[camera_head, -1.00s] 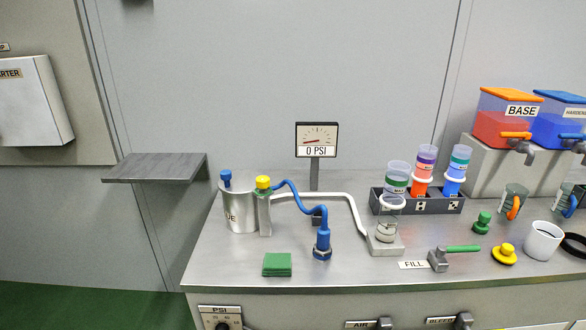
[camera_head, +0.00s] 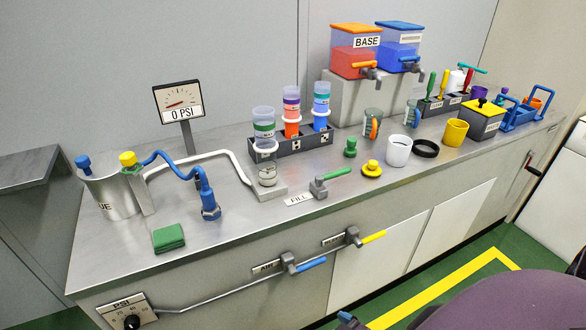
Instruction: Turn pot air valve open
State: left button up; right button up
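The valve labelled AIR (camera_head: 290,262) is on the front face of the counter. Its blue handle (camera_head: 312,264) points right, roughly in line with the thin grey pipe that runs from it to the PSI dial. The metal pot (camera_head: 112,192) stands at the left end of the counter, with a blue knob and a yellow cap by its top. A blue hose (camera_head: 182,170) runs from near the yellow cap to a blue fitting on the counter. The gauge (camera_head: 180,103) behind reads 0 PSI. Neither of my grippers is clearly in view.
A second valve with a yellow handle (camera_head: 372,237) is to the right of the AIR valve. The PSI dial (camera_head: 129,315) is at the lower left. A dark purple rounded shape (camera_head: 500,303) fills the lower right; I cannot tell what it is. Green floor shows beside the counter.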

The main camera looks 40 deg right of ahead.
aim_at(293, 271)
jog(key=l+z, duration=0.25)
jog(key=z, duration=0.2)
jog(key=k+l+z, duration=0.1)
jog(key=l+z, duration=0.15)
jog(key=z, duration=0.15)
